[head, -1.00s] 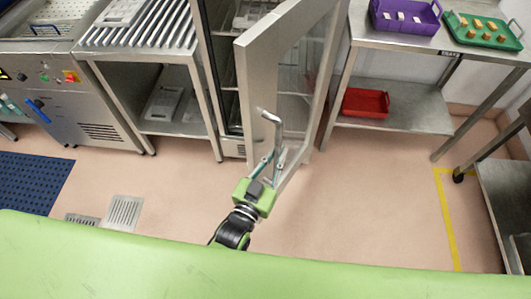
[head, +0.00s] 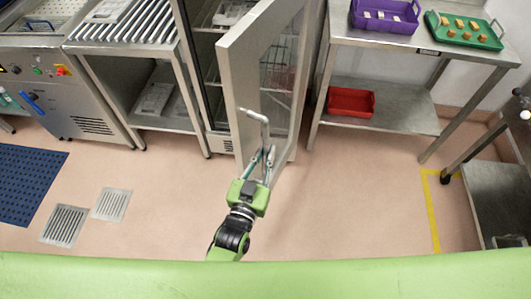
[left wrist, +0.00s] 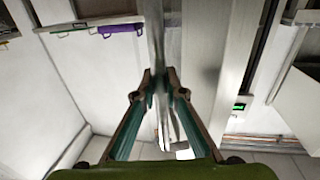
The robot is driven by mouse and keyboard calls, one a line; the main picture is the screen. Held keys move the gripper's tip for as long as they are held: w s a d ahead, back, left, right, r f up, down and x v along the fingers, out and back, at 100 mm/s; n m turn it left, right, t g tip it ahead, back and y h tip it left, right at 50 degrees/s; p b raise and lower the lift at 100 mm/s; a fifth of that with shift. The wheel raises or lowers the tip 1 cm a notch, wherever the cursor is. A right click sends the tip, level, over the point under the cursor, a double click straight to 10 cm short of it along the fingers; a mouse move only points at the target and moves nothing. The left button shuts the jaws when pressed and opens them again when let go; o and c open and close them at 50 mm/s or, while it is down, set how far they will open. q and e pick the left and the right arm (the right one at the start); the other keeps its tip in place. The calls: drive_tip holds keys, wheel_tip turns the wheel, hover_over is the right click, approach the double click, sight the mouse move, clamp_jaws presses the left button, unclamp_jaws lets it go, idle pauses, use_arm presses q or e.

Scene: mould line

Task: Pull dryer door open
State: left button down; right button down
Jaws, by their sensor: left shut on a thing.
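The dryer door (head: 238,92) stands partly open, swung out from the dryer cabinet (head: 216,120), with its glass pane facing right. A bent metal handle (head: 264,130) is on the door's outer edge. My left gripper (head: 258,165) is at the handle's lower part and shut on it. In the left wrist view my left gripper (left wrist: 160,82) has its two fingers closed around the handle bar (left wrist: 157,45), which runs up between them. My right gripper is in neither view.
A rack table (head: 150,50) stands left of the dryer. To the right, a steel table holds a purple crate (head: 384,18) and a green tray (head: 465,36), with a red bin (head: 350,103) on its lower shelf. The floor in front is clear, with drain grates (head: 64,226) at left.

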use_arm(q)
drive_tip(key=c, duration=2.1)
unclamp_jaws()
drive_tip(key=shift+w, duration=0.1)
drive_tip(key=v, duration=1.2)
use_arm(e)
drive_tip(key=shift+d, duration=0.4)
